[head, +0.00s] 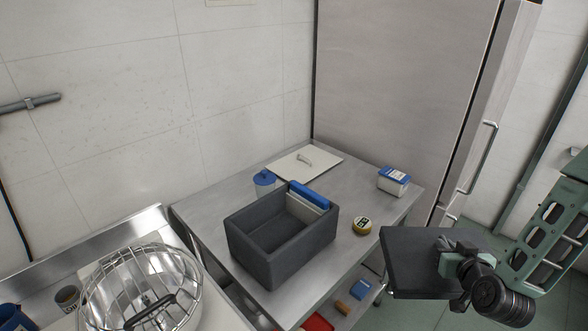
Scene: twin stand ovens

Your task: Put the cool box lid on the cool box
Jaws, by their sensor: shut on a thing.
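The cool box (256,257) is a dark grey open-topped box on the steel table. A blue item (310,196) and a white item (300,209) stand inside it at its far right end. My gripper (462,262) is at the right, shut on the dark grey flat cool box lid (415,262). The lid is held clear of the table, to the right of the table edge and apart from the box. The fingertips are partly hidden by the lid and the wrist.
On the steel table (210,209) are a white board with a handle (290,166), a blue-lidded container (264,183), a round tin (361,226) and a blue-white box (394,181). A wire guard bowl (142,290) stands at left. A tall steel cabinet (405,80) stands behind.

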